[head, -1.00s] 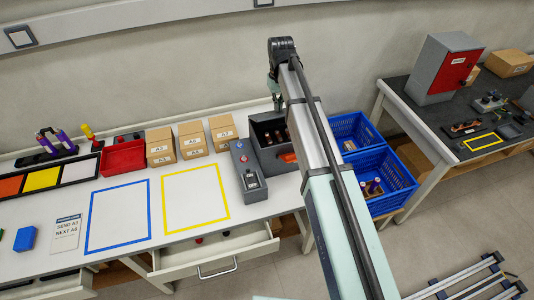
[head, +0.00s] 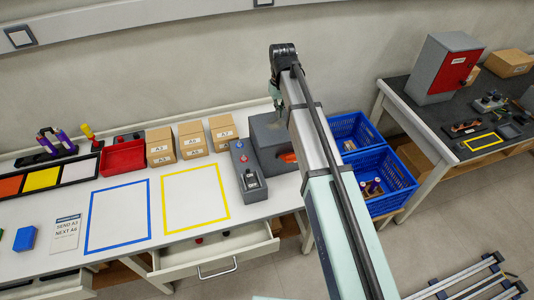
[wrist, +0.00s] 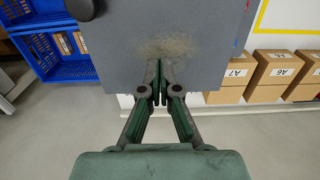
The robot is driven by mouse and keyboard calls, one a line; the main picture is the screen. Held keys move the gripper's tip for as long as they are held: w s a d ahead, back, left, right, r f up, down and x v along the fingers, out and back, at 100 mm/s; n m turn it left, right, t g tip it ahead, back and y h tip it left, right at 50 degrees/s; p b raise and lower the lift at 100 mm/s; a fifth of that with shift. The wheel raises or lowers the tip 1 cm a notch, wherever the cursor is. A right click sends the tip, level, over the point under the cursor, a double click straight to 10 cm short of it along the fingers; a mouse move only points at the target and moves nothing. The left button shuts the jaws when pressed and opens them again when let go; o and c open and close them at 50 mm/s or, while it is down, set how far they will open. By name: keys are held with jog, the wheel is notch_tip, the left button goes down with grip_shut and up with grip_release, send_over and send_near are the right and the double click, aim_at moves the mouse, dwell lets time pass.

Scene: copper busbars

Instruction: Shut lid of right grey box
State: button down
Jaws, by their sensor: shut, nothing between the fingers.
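The grey box (head: 270,155) stands at the right end of the white table, just right of a button box. In the wrist view the flat grey lid (wrist: 200,45) fills the upper middle, with a worn brownish patch. My gripper (head: 278,106) is at the lid's back part in the head view. In the wrist view its fingers (wrist: 159,75) are together and empty, over or against the lid; contact is unclear.
A grey button box (head: 247,172) stands close left of the box. Cardboard boxes (head: 191,141) and a red bin (head: 124,157) line the back. Blue crates (head: 400,190) are at the right, below table height. A drawer (head: 215,255) stands open in front.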

notch_tip(320, 180, up, 9)
jog(key=p, duration=0.5)
dwell(0.3)
dwell(0.8)
